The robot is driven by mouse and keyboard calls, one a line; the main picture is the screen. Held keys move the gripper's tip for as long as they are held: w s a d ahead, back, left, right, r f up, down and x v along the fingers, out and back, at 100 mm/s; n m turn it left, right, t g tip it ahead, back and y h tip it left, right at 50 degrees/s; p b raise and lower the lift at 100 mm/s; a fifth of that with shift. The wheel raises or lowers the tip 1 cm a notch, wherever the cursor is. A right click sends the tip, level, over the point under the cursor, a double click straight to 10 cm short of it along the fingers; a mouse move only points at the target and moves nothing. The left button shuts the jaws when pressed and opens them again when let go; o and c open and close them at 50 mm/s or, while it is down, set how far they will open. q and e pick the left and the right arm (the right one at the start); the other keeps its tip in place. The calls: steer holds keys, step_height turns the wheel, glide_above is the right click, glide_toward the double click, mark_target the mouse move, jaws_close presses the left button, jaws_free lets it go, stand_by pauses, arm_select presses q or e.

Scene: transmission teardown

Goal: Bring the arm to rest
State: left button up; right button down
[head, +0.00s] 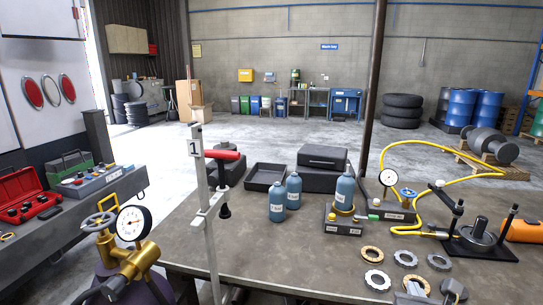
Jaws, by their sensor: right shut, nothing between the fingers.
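My right gripper (416,290) shows only in part at the bottom edge of the head view, right of centre. It is shut with nothing between its fingers, low over the front of the workbench (300,255). Several rings lie on the bench just beyond it, among them a brass-coloured ring (372,254) and a grey toothed ring (378,280). A dark part (453,289) is close to its right, cut by the lower edge. My left gripper is not in view.
Blue bottles (277,200), a gauge (388,178) with a yellow hose (440,146) and a black press fixture (480,236) stand on the bench. A grey upright post (204,200) rises at its left. The bench's left front is clear.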

steer(key=s+a+f+m+g+y, duration=0.2)
steer(key=s+a+f+m+g, duration=0.15)
steer(key=f+m, duration=0.35)
steer(key=s+a+f+m+g+y, duration=0.1)
steer(key=s+a+f+m+g, duration=0.1)
steer(key=s+a+f+m, duration=0.4)
steer(key=s+d+f+m+g+y, duration=0.25)
steer(key=s+f+m+g, duration=0.25)
steer(key=s+f+m, duration=0.9)
step_height(320, 180, down, 24)
steer(key=s+m, duration=0.2)
steer(key=m, duration=0.1)
steer(key=s+d+f+g, duration=0.1)
steer(key=s+f, duration=0.7)
steer(key=s+d+f+g, duration=0.1)
steer(key=s+d+f, duration=0.1)
steer(key=s+f, duration=0.6)
steer(key=shift+s+d+h, duration=0.25)
steer(key=shift+h, duration=0.2)
